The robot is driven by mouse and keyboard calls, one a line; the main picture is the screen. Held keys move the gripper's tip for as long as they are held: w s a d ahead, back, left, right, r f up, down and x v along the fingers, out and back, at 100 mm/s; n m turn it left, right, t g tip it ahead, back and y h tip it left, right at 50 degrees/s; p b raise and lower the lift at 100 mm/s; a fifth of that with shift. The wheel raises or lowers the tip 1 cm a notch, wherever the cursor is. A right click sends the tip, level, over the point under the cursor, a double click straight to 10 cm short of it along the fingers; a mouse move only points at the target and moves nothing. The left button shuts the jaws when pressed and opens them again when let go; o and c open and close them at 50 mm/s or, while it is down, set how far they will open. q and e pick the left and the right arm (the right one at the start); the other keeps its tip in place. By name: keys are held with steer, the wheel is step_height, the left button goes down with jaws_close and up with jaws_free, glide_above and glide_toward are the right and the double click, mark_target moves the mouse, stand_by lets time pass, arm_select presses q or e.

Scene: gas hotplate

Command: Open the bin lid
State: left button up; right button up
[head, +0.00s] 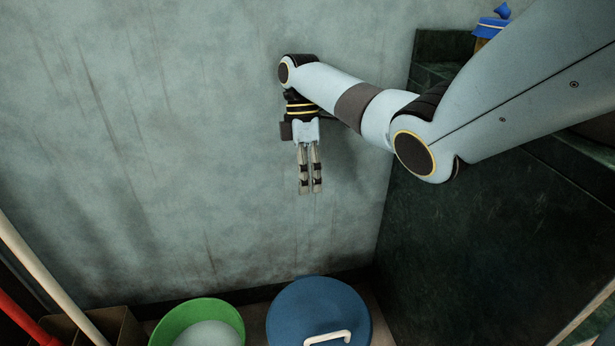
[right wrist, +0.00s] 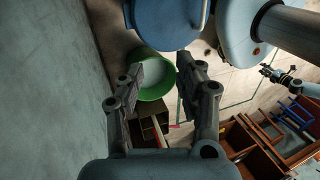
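The bin's round blue lid (head: 292,312) with a white handle (head: 328,338) lies at the bottom of the head view, flat and closed as far as I can see. The bin body is hidden beneath it. In the right wrist view the blue lid (right wrist: 165,22) is at the top edge, partly cut off. My right gripper (head: 310,192) hangs fingers down near the wall, well above the lid and apart from it. Its fingers (right wrist: 159,66) are apart with nothing between them. What looks like my left gripper (right wrist: 266,71) is small at the right of the wrist view.
A green tub (head: 222,312) stands left of the bin. A cardboard box (head: 118,325) and leaning poles (head: 40,270) are further left. The wall (head: 180,150) is close behind my right gripper. A dark green block (head: 480,240) bounds the right side.

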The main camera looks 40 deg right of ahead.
steer(key=shift+r, duration=0.2)
stand_by(0.4)
